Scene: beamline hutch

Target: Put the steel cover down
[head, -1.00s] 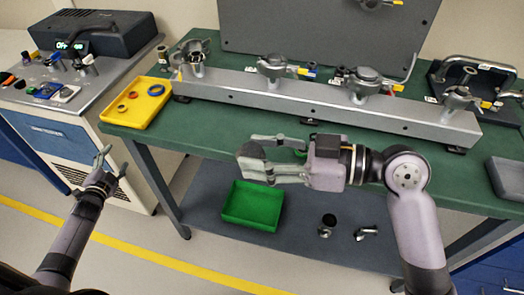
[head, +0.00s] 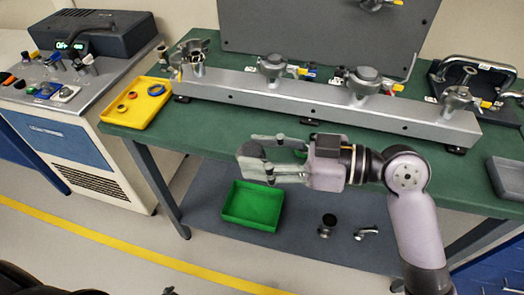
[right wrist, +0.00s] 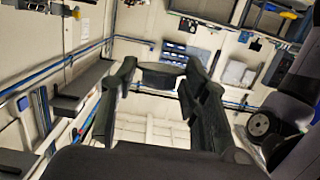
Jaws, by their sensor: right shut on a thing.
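My right gripper (head: 254,154) reaches in from the right, in front of the long metal rail and over the front part of the green bench top. It is shut on the steel cover (head: 250,150), a small dark grey round piece at the fingertips. In the right wrist view the cover (right wrist: 160,76) shows as a dark disc between the two fingertips (right wrist: 161,72). The fingers hide part of the cover. My left gripper is out of view, apart from perhaps a tip at the bottom edge.
The metal rail (head: 310,100) carries several clamped fittings. A yellow tray (head: 138,121) with rings stands at the bench's left end. A green tray (head: 250,222) and two metal fittings sit on the lower shelf (head: 290,240). Bench top left of the gripper is clear.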

